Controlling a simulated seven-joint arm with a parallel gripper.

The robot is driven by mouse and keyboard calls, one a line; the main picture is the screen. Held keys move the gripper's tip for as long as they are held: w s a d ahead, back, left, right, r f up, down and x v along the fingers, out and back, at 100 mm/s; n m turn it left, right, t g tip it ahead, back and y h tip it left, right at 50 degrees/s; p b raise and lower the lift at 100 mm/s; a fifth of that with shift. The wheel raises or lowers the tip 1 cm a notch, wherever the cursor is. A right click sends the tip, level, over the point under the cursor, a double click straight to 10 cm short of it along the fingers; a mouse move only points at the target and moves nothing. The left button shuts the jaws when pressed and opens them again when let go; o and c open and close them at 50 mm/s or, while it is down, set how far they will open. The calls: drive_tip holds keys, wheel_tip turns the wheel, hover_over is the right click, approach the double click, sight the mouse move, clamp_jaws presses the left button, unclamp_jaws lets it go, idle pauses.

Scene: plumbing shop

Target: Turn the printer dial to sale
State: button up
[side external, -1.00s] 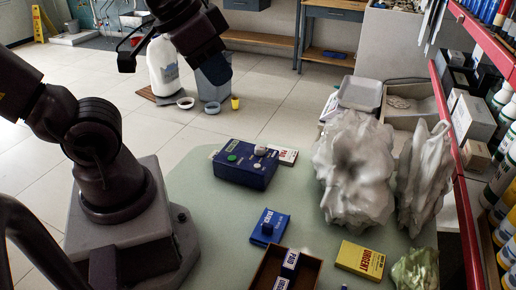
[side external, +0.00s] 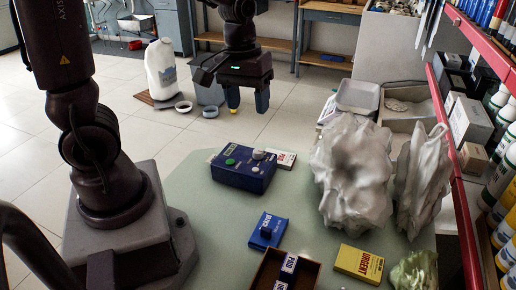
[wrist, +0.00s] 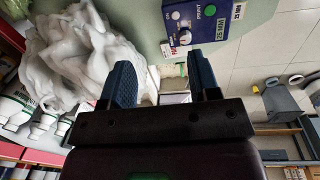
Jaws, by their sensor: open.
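The blue printer box (side external: 242,170) sits on the pale green table top, left of the crumpled bags. It carries a light knob (side external: 258,155) near its right end and a green button on its left part. The dial's labels are too small to read. My gripper (side external: 248,102) is open and empty, in the air beyond the printer in the side view, apart from it. Its two blue fingers also show in the wrist view (wrist: 163,75).
Large crumpled white bags (side external: 350,175) stand right of the printer. Red-edged shelving (side external: 455,165) lines the right.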

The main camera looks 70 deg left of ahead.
sight(258, 151)
drive_tip(key=w+a+f+n, duration=0.65)
drive_tip(key=a+n, duration=0.25)
drive_tip(key=n, duration=0.7)
drive_tip(key=shift+g+y, duration=0.3)
drive_tip(key=shift+g, duration=0.1)
drive_tip(key=f, duration=1.3)
drive_tip(key=shift+s+d, duration=0.25)
drive_tip(key=shift+s, duration=0.1)
drive_tip(key=c, duration=0.9)
